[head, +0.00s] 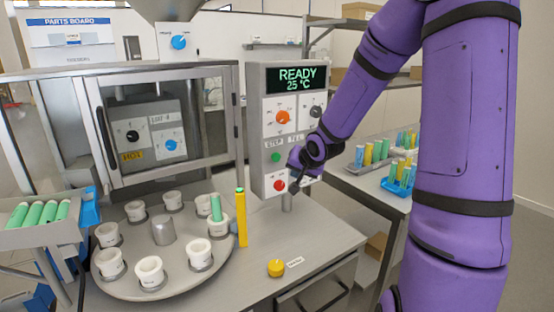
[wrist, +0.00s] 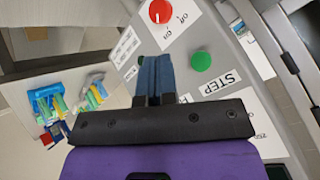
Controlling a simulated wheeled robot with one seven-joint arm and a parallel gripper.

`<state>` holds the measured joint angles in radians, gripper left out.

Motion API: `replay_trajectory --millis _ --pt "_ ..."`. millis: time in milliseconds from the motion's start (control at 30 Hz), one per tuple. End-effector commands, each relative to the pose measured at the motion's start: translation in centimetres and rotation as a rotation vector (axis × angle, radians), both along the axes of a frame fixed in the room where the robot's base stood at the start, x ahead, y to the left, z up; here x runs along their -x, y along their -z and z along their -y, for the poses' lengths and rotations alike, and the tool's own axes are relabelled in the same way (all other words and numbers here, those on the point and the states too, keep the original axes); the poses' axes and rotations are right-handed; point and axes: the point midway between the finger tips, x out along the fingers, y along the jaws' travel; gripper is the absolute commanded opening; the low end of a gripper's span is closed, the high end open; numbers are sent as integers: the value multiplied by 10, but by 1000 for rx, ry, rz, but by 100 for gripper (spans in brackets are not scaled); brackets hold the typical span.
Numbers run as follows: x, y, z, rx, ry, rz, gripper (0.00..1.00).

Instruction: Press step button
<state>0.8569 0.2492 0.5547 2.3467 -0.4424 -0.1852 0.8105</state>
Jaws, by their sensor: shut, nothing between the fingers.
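The control box (head: 254,120) stands at the centre of the head view, its display reading READY 25 °C. The green step button (head: 276,157) is on its lower front, under a STEP label. In the wrist view the green button (wrist: 201,61) sits beside the STEP label (wrist: 220,83), right of my fingertips. My gripper (wrist: 153,60) is shut and empty, its dark blue fingers together. In the head view my gripper (head: 293,160) is just right of the green button and hides part of the panel. The fingers appear apart from the button; contact cannot be confirmed.
A red control (head: 280,185) sits below the green button, and an orange knob (head: 283,117) above. A turntable (head: 180,285) with white cups, a yellow post (head: 241,218) and a yellow button (head: 276,268) are on the bench. Racks of tubes (head: 398,176) stand right.

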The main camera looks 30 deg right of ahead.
Motion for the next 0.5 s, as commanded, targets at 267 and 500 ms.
replay_trajectory --millis 267,500 --pt "-36 0 -2 -1 -2 0 0" --pt "-60 0 -3 -1 -1 1 0"
